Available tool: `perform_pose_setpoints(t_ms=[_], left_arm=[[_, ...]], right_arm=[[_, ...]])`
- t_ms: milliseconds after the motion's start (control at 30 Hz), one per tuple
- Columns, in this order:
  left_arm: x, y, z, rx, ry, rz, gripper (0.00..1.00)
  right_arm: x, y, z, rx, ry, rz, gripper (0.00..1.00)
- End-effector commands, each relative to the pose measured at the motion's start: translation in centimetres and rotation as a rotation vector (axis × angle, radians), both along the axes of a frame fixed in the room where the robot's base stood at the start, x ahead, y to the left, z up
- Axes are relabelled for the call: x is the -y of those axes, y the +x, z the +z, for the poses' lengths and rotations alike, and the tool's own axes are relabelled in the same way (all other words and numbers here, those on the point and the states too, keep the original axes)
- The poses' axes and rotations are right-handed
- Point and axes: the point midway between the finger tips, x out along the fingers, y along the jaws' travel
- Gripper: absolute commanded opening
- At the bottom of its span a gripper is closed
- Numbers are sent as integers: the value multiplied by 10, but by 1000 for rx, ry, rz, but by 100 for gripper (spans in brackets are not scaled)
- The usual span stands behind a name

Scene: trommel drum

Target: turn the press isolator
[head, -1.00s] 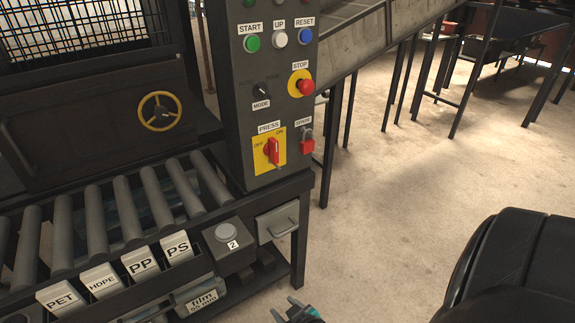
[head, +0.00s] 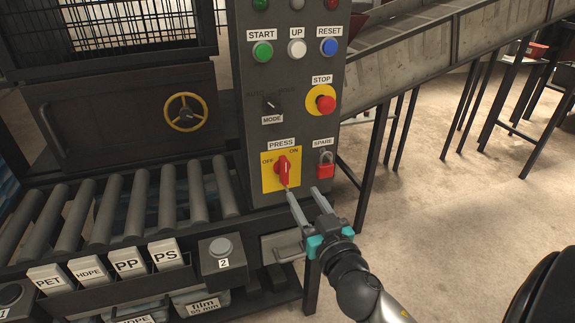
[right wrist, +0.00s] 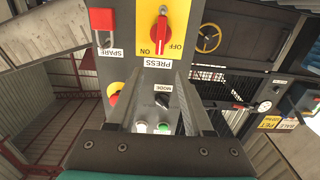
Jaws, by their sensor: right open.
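The press isolator is a red rotary handle (head: 283,168) on a yellow plate (head: 268,184) marked OFF and ON, under a PRESS label on the dark control panel. The handle stands about upright. My right gripper (head: 302,190) is open and empty, its two fingers pointing up at the panel just below and right of the handle. In the right wrist view the picture is upside down; the handle (right wrist: 158,34) shows beyond the open fingers (right wrist: 156,68), with no finger around it. Whether a fingertip touches the plate, I cannot tell. My left gripper is out of view.
A red padlock (head: 325,168) under SPARE hangs right of the isolator. A red STOP button (head: 326,103) and MODE knob (head: 271,103) sit above. A grey drawer handle (head: 285,247) and button box (head: 221,256) are below. Open floor (head: 440,210) lies to the right.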

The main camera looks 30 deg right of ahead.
Motion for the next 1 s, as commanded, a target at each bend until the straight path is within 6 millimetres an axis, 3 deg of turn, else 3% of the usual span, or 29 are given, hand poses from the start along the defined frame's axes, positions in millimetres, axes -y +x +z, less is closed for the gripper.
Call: perform_pose_setpoints(t_ms=[600, 1000], left_arm=[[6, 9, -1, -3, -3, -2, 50], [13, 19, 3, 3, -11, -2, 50]], right_arm=[[22, 91, -1, 0, -2, 1, 51], [29, 121, -1, -3, 1, 0, 51]])
